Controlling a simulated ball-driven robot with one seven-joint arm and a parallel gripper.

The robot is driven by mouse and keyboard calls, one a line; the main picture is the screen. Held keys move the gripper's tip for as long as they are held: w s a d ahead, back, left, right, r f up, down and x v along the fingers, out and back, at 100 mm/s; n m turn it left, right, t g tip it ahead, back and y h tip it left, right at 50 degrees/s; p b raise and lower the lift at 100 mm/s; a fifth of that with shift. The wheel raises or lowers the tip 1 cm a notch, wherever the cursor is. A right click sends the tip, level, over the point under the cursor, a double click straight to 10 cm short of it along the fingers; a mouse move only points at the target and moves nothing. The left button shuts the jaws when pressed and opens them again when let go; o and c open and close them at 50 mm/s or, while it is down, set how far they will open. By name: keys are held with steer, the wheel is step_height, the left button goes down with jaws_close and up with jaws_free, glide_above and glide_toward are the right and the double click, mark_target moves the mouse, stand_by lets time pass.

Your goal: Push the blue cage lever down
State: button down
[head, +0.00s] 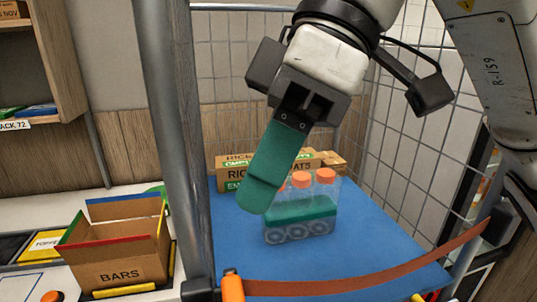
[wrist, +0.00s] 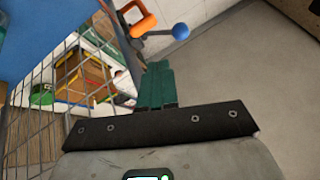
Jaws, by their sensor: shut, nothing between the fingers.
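The blue ball knob (wrist: 181,31) of the cage lever shows in the wrist view, on a thin dark rod beside an orange handle (wrist: 143,26). It is above and right of my fingertips, with a visible gap. My gripper (head: 252,202) points down in the head view with its green fingers together and empty. The same fingers show in the wrist view (wrist: 158,72). The blue knob cannot be made out in the head view; an orange handle (head: 232,288) shows at the bottom near the cage post.
A blue cage floor (head: 370,240) carries bottles with orange caps (head: 300,215) and RICE boxes (head: 235,165) behind my gripper. A grey post (head: 175,120) and a brown strap (head: 350,285) edge the cage. An open BARS box (head: 120,265) stands left of the post.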

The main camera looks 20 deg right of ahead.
steer(key=s+a+f+p, duration=0.1)
steer(key=s+a+f, duration=0.2)
steer(key=a+f, duration=0.2)
steer(key=shift+s+f, duration=0.4)
steer(key=shift+f, duration=0.65)
